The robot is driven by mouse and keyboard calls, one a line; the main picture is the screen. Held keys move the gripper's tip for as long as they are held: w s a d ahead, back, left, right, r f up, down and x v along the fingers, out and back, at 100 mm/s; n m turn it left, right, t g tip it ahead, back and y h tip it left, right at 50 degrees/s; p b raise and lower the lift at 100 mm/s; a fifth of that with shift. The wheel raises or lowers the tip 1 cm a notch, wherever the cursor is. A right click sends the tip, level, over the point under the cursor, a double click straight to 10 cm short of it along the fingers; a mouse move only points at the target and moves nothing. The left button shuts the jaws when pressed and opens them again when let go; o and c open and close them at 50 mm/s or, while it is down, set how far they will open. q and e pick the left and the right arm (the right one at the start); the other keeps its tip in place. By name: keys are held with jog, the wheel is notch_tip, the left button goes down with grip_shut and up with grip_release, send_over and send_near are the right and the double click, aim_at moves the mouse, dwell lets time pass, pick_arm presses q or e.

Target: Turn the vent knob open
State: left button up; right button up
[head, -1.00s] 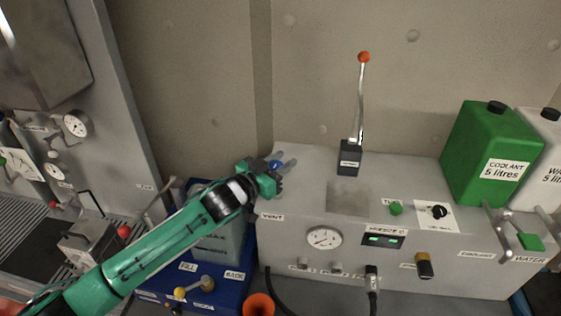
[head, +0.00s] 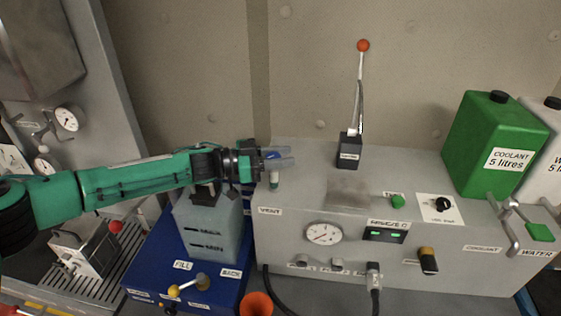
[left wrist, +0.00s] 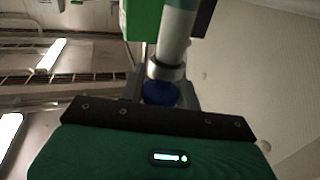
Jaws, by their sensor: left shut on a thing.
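The blue vent knob (head: 272,155) is at the top of a short pale post (head: 274,181) at the left end of the grey machine, behind the VENT label (head: 269,210). My left gripper (head: 281,160) reaches in from the left, its fingers pointing right, and is shut on the knob. In the left wrist view the blue knob (left wrist: 160,93) sits between the fingers, against a ring at the end of the grey post (left wrist: 178,35). The fingers hide part of the knob. I cannot read how far it is turned. My right gripper is not in view.
A lever with an orange ball (head: 363,46) stands behind on the machine (head: 310,185). A green coolant canister (head: 497,140) is at right. A translucent tank (head: 212,228) on a blue box (head: 215,285) lies below my left arm.

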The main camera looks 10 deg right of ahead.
pick_arm(q)
jog(key=m+g+y+b, duration=0.1)
jog(key=m+g+b, duration=0.1)
jog(key=g, duration=0.1)
jog(key=m+g+y+b, duration=0.1)
jog(key=m+g+b, duration=0.1)
jog(key=g+b, duration=0.1)
jog(key=m+g+y+b, duration=0.1)
jog(key=m+g+b, duration=0.1)
jog(key=g+b, duration=0.1)
jog(key=shift+s+a+f, duration=0.1)
jog(key=shift+s+f, duration=0.15)
jog(key=shift+s, duration=0.1)
jog(key=shift+s+a+r+m+g+y+b, duration=0.1)
jog(key=shift+m+g+y+b, duration=0.55)
jog(key=shift+g+b, duration=0.15)
jog(key=shift+s+a+r+m+g+y+b, duration=0.1)
jog(key=shift+m+g+y+b, duration=0.55)
jog(key=shift+b, duration=0.25)
jog(key=o, duration=0.9)
jog(key=shift+r, duration=0.15)
